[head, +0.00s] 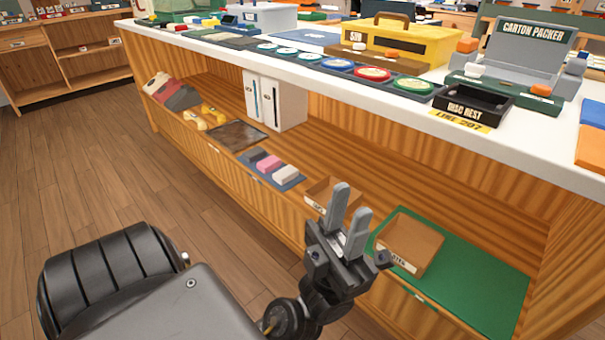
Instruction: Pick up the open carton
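A brown open-topped carton (412,240) with a small white label lies on a green mat (478,290) on the lower shelf, at the right. A smaller brown box (318,191), also with a white label, sits on the same shelf left of the mat; my gripper partly hides it. I cannot tell for certain which one the task means. My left gripper (353,199) is in front of the shelf, between the two boxes in the picture. Its two grey fingers are apart, with nothing seen between them. My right gripper is not in view.
The white counter top (560,145) overhangs the shelf. It bears a black tray (472,104), a yellow box (400,42) and a grey carton packer (525,55). White binders (275,100) and a blue mat with colored blocks (268,165) are on the shelf. Wooden floor (90,170) is clear at left.

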